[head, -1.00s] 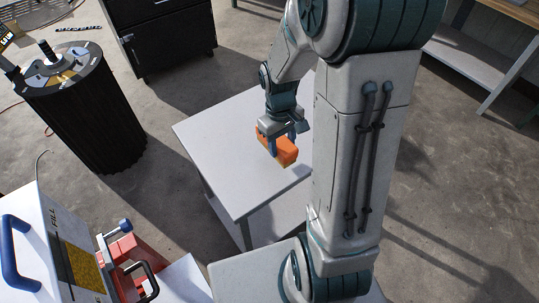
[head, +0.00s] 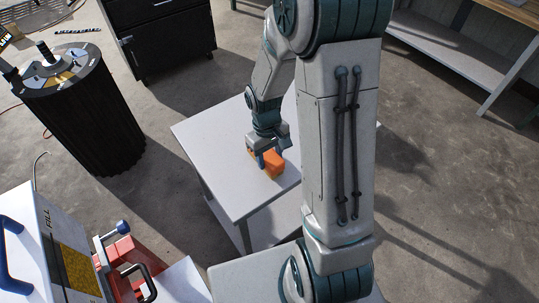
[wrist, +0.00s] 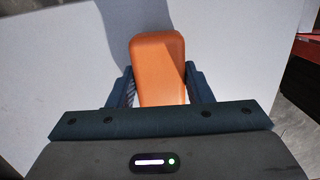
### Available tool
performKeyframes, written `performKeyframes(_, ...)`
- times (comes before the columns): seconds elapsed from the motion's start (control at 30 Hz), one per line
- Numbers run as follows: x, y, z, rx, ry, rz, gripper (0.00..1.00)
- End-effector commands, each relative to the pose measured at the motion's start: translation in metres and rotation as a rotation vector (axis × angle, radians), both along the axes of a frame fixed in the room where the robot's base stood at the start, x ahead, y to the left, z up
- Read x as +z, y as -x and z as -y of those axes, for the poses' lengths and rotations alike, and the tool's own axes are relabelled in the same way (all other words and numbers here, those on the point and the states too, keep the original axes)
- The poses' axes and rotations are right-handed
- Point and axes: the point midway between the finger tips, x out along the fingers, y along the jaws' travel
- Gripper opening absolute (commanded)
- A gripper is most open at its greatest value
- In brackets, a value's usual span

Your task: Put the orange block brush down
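The orange block brush (head: 273,163) is over the middle of the small white table (head: 212,160), at or very close to its top. I cannot tell whether it touches the surface. My gripper (head: 267,160) points down from above with its fingers around the brush. In the wrist view the brush (wrist: 158,65) lies between the two fingers (wrist: 160,88), which press against both its sides. The brush's underside is hidden.
The tabletop around the brush is bare. A black ribbed drum (head: 85,125) stands to the left and a black cabinet (head: 165,40) behind. A white machine (head: 45,235) with red parts stands at lower left.

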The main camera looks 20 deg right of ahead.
Motion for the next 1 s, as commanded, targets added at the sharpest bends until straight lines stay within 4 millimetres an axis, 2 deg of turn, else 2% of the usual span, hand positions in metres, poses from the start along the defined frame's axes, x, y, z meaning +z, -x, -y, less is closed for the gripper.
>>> performKeyframes(0.03, 0.000, 0.000, 0.000, 0.000, 0.000, 0.000, 0.59)
performKeyframes(0.07, 0.000, 0.000, 0.000, 0.000, 0.000, 0.000, 0.67)
performKeyframes(0.33, 0.000, 0.000, 0.000, 0.000, 0.000, 0.000, 0.67)
performKeyframes(0.47, 0.008, -0.001, 0.000, -0.001, 0.000, 0.002, 0.67)
performKeyframes(0.57, 0.024, -0.003, 0.000, -0.002, 0.001, 0.005, 0.67)
performKeyframes(0.8, 0.076, -0.009, -0.002, -0.001, 0.000, 0.005, 0.67)
performKeyframes(1.0, 0.109, -0.012, -0.003, -0.001, 0.000, 0.004, 0.67)
